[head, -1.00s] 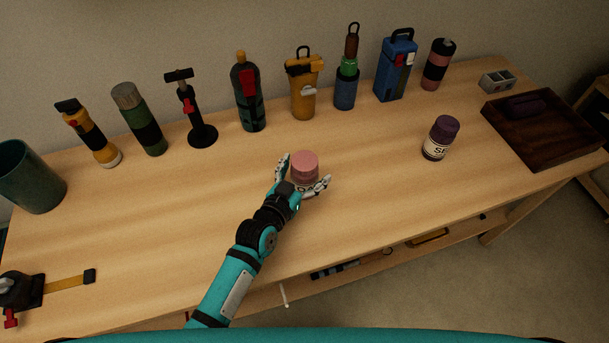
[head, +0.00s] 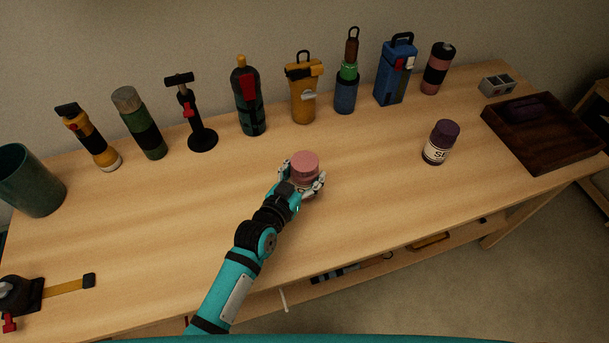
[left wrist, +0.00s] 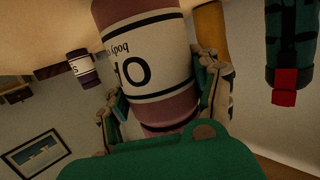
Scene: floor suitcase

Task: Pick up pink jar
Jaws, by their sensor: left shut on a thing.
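The pink jar (head: 305,166) stands near the middle of the wooden table, its pink lid uppermost. My left gripper (head: 304,186) is shut on it, with a finger on each side of the jar body. In the left wrist view the jar (left wrist: 150,60) fills the middle, with a pale label and dark lettering, between the fingers of the left gripper (left wrist: 158,110). The lower part of the jar is partly hidden by the gripper in the head view. My right gripper does not show.
A purple-lidded jar (head: 440,142) stands to the right. Several bottles and tools line the back, including a yellow flask (head: 303,95) and a blue box (head: 394,78). A dark wooden tray (head: 545,140) is at the right, and a green cup (head: 32,185) at the left. The table around the jar is clear.

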